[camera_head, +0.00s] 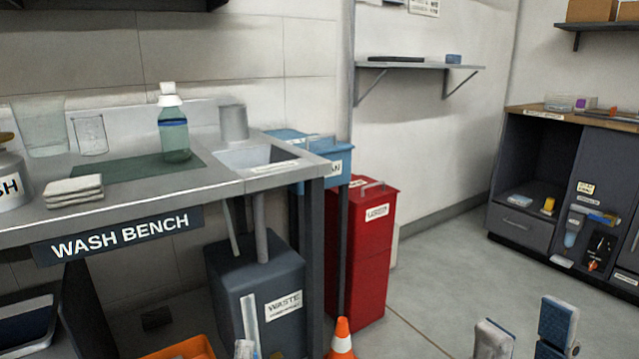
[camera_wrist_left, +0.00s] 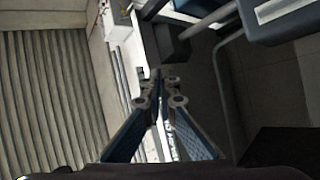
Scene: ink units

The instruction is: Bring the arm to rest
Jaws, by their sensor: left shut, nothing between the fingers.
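My left gripper (camera_head: 246,349) shows only as small tips at the bottom edge of the head view, in front of the wash bench. In the left wrist view its two blue-padded fingers (camera_wrist_left: 162,100) come together at the tips with nothing held. My right gripper (camera_head: 524,330) is at the bottom right of the head view. Its two fingers stand apart with an empty gap over the grey floor. Most of both arms is out of view.
The wash bench (camera_head: 120,225) fills the left side, with a bottle (camera_head: 173,135) on its mat. Below stand a dark waste bin (camera_head: 250,275), an orange cone (camera_head: 342,340) and an orange container (camera_head: 182,350). A red bin (camera_head: 365,260) stands beyond. Floor (camera_head: 430,290) is clear toward the dark cabinet (camera_head: 535,165).

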